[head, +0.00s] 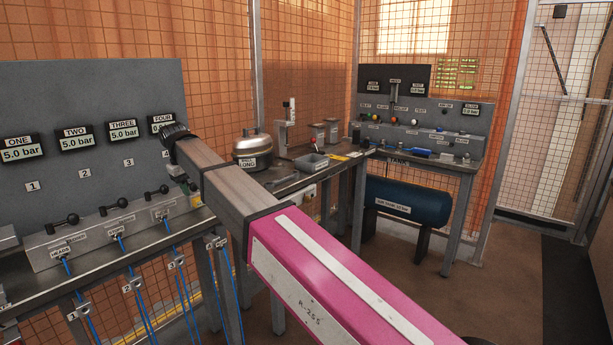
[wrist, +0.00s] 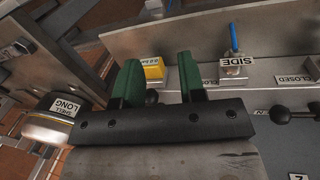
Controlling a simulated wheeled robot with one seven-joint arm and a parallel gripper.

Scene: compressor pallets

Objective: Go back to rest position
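My pink and grey arm reaches from the lower right of the head view to the left bench, ending near the fourth gauge. My gripper (wrist: 160,80) shows in the wrist view as two green fingers standing apart, with nothing visibly held between them. A small dark round knob (wrist: 152,97) shows in the gap, and a yellow block (wrist: 152,70) lies just beyond; I cannot tell whether the fingers touch either. In the head view the fingers are mostly hidden by the wrist. Gauges ONE (head: 22,148), TWO (head: 76,137) and THREE (head: 124,130) read 5.0 bar; FOUR (head: 160,122) is partly covered.
Black-knobbed levers (head: 115,205) line the left bench, with blue hoses below. A blue tank (head: 408,200) lies under the back bench. The floor (head: 500,290) at right is clear.

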